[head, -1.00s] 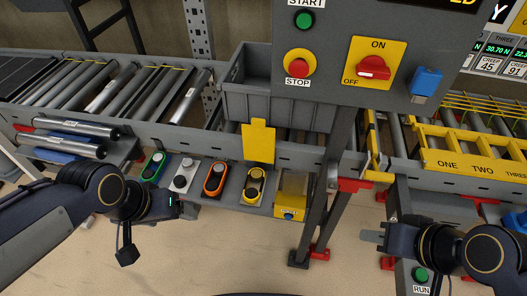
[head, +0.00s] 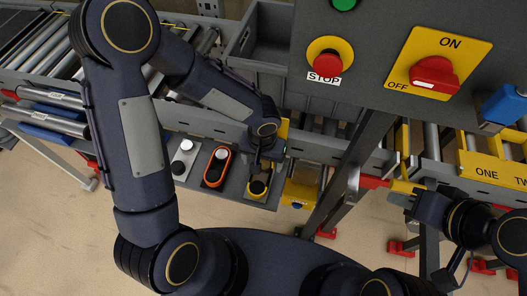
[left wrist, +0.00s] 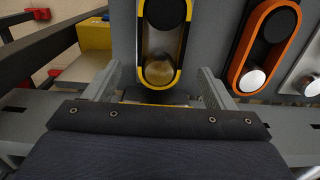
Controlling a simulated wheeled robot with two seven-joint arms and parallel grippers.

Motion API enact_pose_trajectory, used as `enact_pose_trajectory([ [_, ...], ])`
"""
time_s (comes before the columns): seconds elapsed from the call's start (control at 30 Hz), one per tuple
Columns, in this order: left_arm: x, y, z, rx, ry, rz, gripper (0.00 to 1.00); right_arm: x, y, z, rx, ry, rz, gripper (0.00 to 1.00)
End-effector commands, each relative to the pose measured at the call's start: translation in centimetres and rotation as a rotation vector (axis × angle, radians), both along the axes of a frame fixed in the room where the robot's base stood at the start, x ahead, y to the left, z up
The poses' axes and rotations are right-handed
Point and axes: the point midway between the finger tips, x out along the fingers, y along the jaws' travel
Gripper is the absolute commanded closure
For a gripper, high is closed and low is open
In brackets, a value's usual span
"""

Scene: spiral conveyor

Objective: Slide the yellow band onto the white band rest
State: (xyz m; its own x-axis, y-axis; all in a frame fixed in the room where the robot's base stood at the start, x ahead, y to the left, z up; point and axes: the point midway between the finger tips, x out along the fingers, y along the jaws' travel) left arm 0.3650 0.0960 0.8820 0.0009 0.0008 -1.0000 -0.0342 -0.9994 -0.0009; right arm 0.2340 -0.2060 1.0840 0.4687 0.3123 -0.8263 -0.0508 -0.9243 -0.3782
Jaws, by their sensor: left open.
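The yellow band (left wrist: 143,74) is looped around a black pulley and a metallic pulley on the shelf. In the head view, the yellow band (head: 250,194) is partly hidden by my left gripper (head: 264,168). In the left wrist view, my left gripper (left wrist: 160,88) is open, its fingers on either side of the lower end of the band, with gaps. The likely white band rest (head: 182,159) has a white knob and a darker one, and lies left of the orange band. My right gripper (head: 398,190) is at the right, near yellow parts; its jaw state is unclear.
The orange band (head: 217,167) is between the yellow band and the white rest. A yellow box (head: 299,193) stands right of the yellow band. A control panel (head: 385,55) with STOP button and ON/OFF switch hangs above. A grey leg (head: 350,170) stands right of the shelf.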

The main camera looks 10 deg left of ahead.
Motion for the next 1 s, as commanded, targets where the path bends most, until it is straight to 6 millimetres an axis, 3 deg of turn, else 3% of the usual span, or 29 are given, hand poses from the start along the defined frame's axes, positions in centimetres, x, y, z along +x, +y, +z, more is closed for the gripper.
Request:
enact_pose_trajectory([
  [0.1, -0.1, 0.0, -2.0, 0.000, 0.005, -0.002, 0.23, 0.0, 0.0, 0.0, 0.000, 0.000, 0.000, 0.71],
  [0.3, 0.0, 0.0, -3.8, 0.000, 0.002, -0.001, 0.23, 0.0, 0.0, -0.1, 0.000, 0.000, 0.000, 0.71],
  [0.63, 0.0, 0.0, -4.2, -0.001, 0.000, 0.000, 0.23, 0.0, 0.0, -0.1, 0.000, 0.000, 0.000, 0.71],
  [1.0, 0.0, 0.0, -4.2, -0.001, 0.000, 0.000, 0.70, 0.0, 0.0, -0.1, 0.000, 0.000, 0.000, 0.71],
])
